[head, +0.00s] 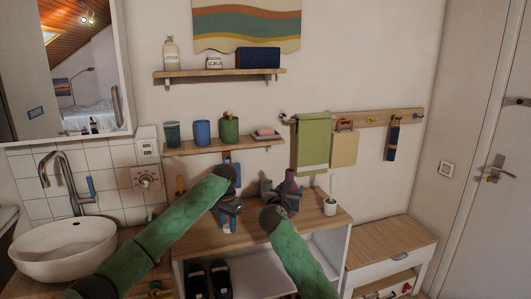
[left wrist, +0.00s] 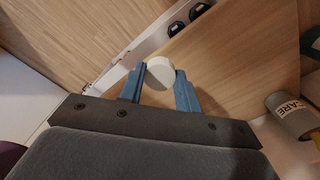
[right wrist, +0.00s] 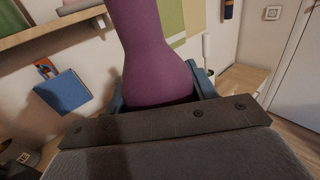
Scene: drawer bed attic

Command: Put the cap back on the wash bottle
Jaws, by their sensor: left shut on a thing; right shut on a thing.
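A white round cap (left wrist: 160,72) is pinched between the blue fingertips of my left gripper (left wrist: 159,85). In the head view my left gripper (head: 231,218) points down over the wooden counter, left of the bottle, and the cap is hard to make out. My right gripper (right wrist: 160,92) is shut around a purple bottle (right wrist: 154,50), apparently the wash bottle, which narrows upward. The bottle (head: 291,178) looks about upright in the head view, above the right gripper (head: 283,195). Its top is cut off in the right wrist view. The cap is apart from the bottle.
The wooden counter (head: 215,243) has a small white pot (head: 330,207) at its right end. Dark shoes (head: 222,279) stand below. A shelf (head: 190,148) with cups hangs above. A grey cylinder marked CARE (left wrist: 288,112) lies right in the left wrist view. A sink (head: 62,247) is left.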

